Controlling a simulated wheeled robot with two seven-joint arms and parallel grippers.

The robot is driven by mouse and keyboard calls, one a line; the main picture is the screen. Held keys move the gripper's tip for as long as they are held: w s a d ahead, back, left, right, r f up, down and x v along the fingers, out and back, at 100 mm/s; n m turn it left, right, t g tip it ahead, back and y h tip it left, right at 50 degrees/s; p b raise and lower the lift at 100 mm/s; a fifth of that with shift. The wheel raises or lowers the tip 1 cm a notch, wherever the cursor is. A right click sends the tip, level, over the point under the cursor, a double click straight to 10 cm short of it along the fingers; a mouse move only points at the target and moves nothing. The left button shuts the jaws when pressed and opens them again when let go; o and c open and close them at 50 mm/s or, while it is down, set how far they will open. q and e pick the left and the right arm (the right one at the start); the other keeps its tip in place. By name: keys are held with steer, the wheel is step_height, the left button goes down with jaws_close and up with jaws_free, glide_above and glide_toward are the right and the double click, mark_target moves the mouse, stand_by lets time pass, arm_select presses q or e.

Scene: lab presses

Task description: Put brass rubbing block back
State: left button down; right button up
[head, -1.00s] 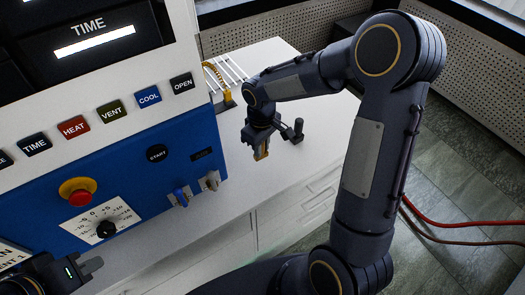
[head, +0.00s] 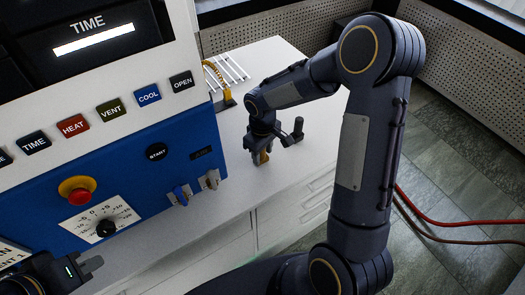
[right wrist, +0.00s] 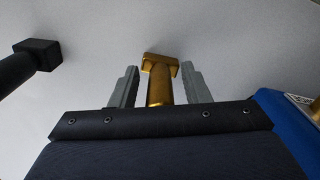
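The brass rubbing block (head: 264,157) is upright at the white bench top, under my right gripper (head: 261,157). In the right wrist view the brass block (right wrist: 160,84) shows a round stem toward my palm and a wider square end. My right gripper's two grey fingers (right wrist: 159,88) stand either side of the stem, with a narrow gap showing on each side, so it looks open around the block. Contact between the block's base and the bench is hard to make out. My left gripper (head: 91,264) is at the lower left, by the press front; its finger gap is unclear.
A blue press panel (head: 130,190) with knobs and a red button (head: 77,191) fills the left. A slotted white rack (head: 228,68) and a yellow cable lie behind the gripper. A black post with a square end (right wrist: 38,55) is close beside it.

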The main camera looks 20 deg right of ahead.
step_height(320, 180, up, 12)
steer(key=shift+r, duration=0.1)
steer(key=s+r+m+t+y, duration=0.2)
steer(key=s+m, duration=0.1)
steer(key=s, duration=0.7)
steer(key=s+a+r+m+t+y, duration=0.1)
steer(key=s+r+m+t, duration=0.2)
steer(key=s, duration=0.8)
steer(key=shift+s+r+m+t+y, duration=0.3)
steer(key=shift+r+m+y, duration=0.1)
steer(key=shift+m, duration=0.1)
steer(key=shift+a, duration=0.1)
steer(key=shift+c, duration=0.6)
steer(key=shift+w, duration=0.1)
